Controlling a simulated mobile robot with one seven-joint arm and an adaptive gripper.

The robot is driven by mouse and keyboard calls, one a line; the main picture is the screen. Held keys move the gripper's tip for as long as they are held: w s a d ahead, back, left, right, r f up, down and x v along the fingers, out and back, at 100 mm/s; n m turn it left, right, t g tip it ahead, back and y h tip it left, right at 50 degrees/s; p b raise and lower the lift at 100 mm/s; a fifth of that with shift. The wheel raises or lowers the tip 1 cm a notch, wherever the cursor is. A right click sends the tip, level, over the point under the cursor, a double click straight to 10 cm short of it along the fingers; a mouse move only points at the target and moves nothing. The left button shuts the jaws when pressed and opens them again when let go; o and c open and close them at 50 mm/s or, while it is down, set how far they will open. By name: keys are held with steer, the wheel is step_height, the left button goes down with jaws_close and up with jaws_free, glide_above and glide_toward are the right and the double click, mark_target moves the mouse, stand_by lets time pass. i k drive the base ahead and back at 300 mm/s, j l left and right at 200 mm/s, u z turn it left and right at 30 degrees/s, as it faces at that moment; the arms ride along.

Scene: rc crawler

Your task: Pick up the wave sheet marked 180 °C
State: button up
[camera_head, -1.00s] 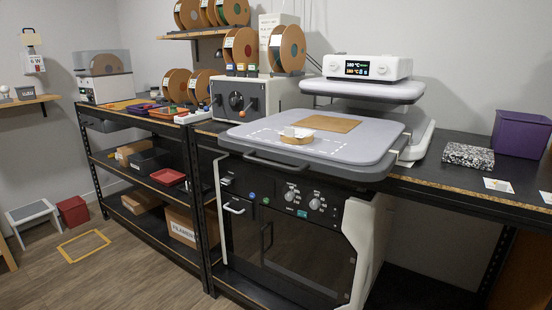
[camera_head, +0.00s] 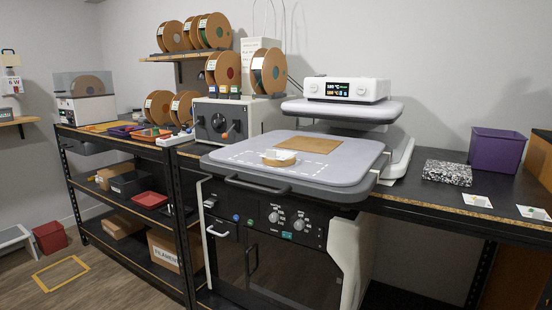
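No sheet with a readable 180 °C mark shows in the head view. Two small white cards lie on the black bench at the right, one nearer the press (camera_head: 477,201) and one by the right edge (camera_head: 534,212); each bears a small pale shape too small to make out. A flat tan sheet (camera_head: 307,144) lies on the grey lower plate of the heat press (camera_head: 225,158). A small tan and white piece (camera_head: 278,158) sits in front of it, inside a dashed white outline. My gripper is not in view.
The press's control box (camera_head: 343,88) has a lit display, with text too small to read surely. A purple bin (camera_head: 497,150) and a speckled block (camera_head: 447,173) stand on the bench at the right. Shelves (camera_head: 131,205) stand left; open floor shows at lower left.

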mark_target(279, 151)
steer(key=i+l+u, duration=0.1)
steer(key=l+u, duration=0.65)
steer(key=l, duration=0.2)
steer(key=l+u, duration=0.4)
steer(key=k+l, duration=0.05)
steer(key=l, duration=0.05)
